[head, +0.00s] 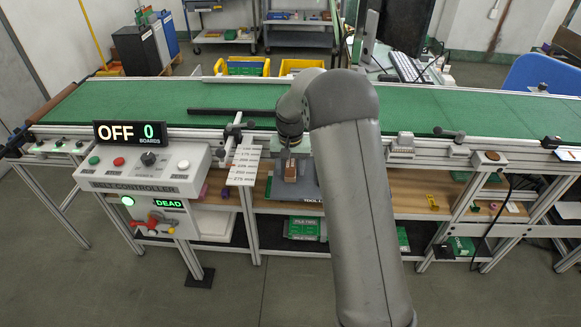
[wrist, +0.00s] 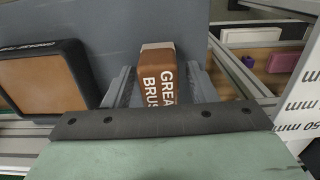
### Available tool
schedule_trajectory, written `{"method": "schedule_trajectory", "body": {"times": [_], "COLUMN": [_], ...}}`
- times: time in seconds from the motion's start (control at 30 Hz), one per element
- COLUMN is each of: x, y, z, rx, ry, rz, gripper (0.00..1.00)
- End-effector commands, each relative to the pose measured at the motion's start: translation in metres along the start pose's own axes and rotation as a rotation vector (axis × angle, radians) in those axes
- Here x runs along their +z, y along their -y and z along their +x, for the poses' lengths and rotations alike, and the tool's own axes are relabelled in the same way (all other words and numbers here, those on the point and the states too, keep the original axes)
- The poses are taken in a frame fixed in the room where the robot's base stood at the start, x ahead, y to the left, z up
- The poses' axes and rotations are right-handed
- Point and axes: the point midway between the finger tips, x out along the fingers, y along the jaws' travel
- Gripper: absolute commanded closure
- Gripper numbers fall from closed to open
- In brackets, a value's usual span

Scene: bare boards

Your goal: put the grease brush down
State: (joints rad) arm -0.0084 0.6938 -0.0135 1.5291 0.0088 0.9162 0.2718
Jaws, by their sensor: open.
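The grease brush (wrist: 158,80) shows in the wrist view as a brown block with a pale top end and white lettering, partly cut off by my gripper. It stands between the two grey fingers of my gripper (wrist: 161,72), which are spread with a gap visible on the left side. On the right I cannot tell whether the finger touches it. In the head view the brush (head: 291,170) is a small brown block below my gripper (head: 290,157), over the grey tool mat (head: 311,192). Its underside is hidden, so its contact with the mat cannot be seen.
A black-framed tray with a tan pad (wrist: 38,84) lies to the left in the wrist view. A white measuring scale (head: 244,165) and the control box (head: 146,168) reading OFF and DEAD are left of the mat. The green belt (head: 150,105) runs behind.

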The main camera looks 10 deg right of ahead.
Motion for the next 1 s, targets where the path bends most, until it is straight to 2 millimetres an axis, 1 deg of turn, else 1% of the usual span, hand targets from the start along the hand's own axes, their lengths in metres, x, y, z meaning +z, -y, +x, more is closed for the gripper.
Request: {"method": "schedule_trajectory", "body": {"times": [0.07,0.17,0.4,0.5,0.6,0.7,0.87,0.97,1.0], "x": [-0.001,-0.001,-0.001,-0.001,-0.001,-0.001,0.000,0.011,0.022], "y": [0.000,0.000,0.000,0.000,0.000,0.000,0.000,-0.002,-0.004], "z": [-0.006,-0.020,-0.072,-0.091,-0.106,-0.116,-0.123,-0.129,-0.134], "rx": [0.000,-0.002,-0.002,-0.001,-0.001,-0.001,0.000,-0.002,-0.003], "ry": [-0.002,-0.005,-0.006,-0.005,-0.003,-0.002,-0.001,-0.002,-0.003], "rz": [0.000,0.000,0.000,0.000,0.000,0.000,0.000,-0.010,-0.019], "gripper": [0.48,0.48,0.48,0.48,0.48,0.48,0.48,0.48,0.48]}}
